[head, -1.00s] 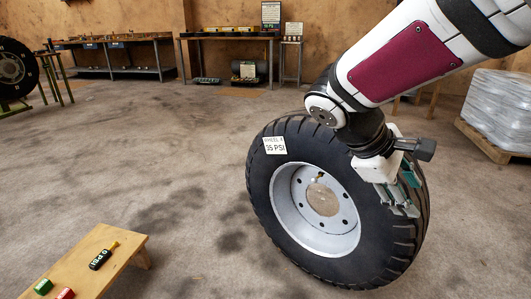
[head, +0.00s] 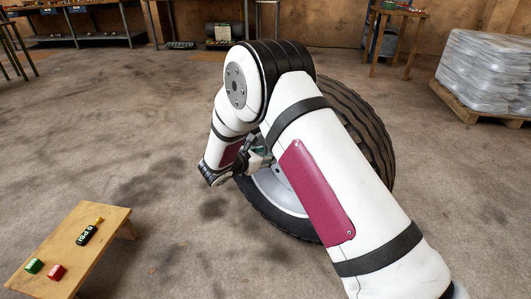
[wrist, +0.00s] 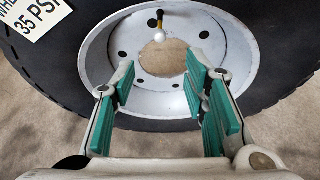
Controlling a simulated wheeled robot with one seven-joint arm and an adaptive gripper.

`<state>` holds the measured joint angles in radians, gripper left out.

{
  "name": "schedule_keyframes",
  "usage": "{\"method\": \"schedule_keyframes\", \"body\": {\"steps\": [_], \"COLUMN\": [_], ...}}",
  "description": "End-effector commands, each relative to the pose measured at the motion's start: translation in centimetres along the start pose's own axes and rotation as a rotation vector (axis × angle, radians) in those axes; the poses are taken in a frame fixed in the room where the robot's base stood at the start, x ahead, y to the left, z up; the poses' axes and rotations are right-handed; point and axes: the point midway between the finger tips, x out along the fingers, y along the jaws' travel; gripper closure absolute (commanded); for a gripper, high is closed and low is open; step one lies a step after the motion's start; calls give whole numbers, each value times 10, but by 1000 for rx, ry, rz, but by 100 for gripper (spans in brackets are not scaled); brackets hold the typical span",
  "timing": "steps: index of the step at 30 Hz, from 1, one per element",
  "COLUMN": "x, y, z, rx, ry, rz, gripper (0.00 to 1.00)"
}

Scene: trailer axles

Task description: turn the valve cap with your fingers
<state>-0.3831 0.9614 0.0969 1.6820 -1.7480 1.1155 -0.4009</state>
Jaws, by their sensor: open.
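The wheel (head: 345,110) stands upright on the floor, mostly behind my arm in the head view. In the wrist view its black tyre (wrist: 65,75) surrounds a pale rim (wrist: 120,50) with several bolt holes and a round centre opening. A small valve stem with a black top and a white ball-like part, the valve cap area (wrist: 160,25), shows near the top of the opening. My gripper (wrist: 160,82) is open and empty, its green finger pads spread on both sides below the valve, not touching it. In the head view my gripper (head: 258,155) is beside the rim, partly hidden.
A wrapped pallet (head: 485,75) stands back right.

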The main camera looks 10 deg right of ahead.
Motion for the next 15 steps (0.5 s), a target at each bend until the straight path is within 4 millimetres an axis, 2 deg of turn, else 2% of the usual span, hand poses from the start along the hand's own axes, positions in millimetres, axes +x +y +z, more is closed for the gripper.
{"method": "schedule_keyframes", "body": {"steps": [5, 15], "x": [21, 82], "y": [-1, -2], "z": [-2, -2], "rx": [-1, 2], "ry": [-1, 0], "rz": [-2, -2], "gripper": [59, 59]}}
